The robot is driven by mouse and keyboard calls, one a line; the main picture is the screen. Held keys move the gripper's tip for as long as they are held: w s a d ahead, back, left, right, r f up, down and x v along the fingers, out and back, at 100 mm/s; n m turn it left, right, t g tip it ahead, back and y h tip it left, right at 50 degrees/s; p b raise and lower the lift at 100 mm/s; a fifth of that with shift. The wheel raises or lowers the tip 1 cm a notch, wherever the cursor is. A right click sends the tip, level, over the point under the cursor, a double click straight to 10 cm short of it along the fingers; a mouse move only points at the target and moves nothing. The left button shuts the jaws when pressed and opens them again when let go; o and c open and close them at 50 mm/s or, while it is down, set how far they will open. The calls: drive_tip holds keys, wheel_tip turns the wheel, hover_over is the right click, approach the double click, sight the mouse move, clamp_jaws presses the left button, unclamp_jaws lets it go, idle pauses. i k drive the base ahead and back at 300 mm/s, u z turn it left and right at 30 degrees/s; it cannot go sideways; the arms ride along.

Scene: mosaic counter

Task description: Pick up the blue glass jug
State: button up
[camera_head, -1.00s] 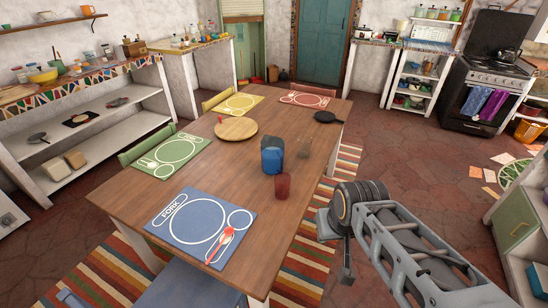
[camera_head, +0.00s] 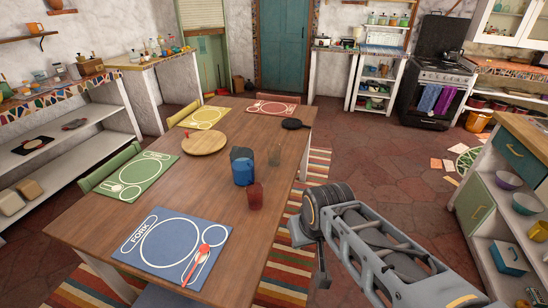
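The blue glass jug (camera_head: 242,168) stands upright on the wooden table (camera_head: 190,182), right of its middle. A red glass (camera_head: 255,196) stands close in front of it and to the right. A clear glass (camera_head: 274,154) stands behind it to the right. My gripper (camera_head: 322,280) hangs at the end of my arm, off the table's right side and apart from the jug. Only a narrow part of it shows, so its opening is unclear. I see nothing held in it.
A round wooden board (camera_head: 204,143) and a black pan (camera_head: 294,124) lie on the table. A blue placemat (camera_head: 170,247) with a red spoon (camera_head: 198,258) is at the near end. Shelves with bowls (camera_head: 508,180) stand at the right. Open floor (camera_head: 385,155) lies right of the table.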

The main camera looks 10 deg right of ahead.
sight(241, 159)
drive_tip(key=z, duration=1.05)
drive_tip(key=i, duration=2.6)
drive_tip(key=u, duration=4.05)
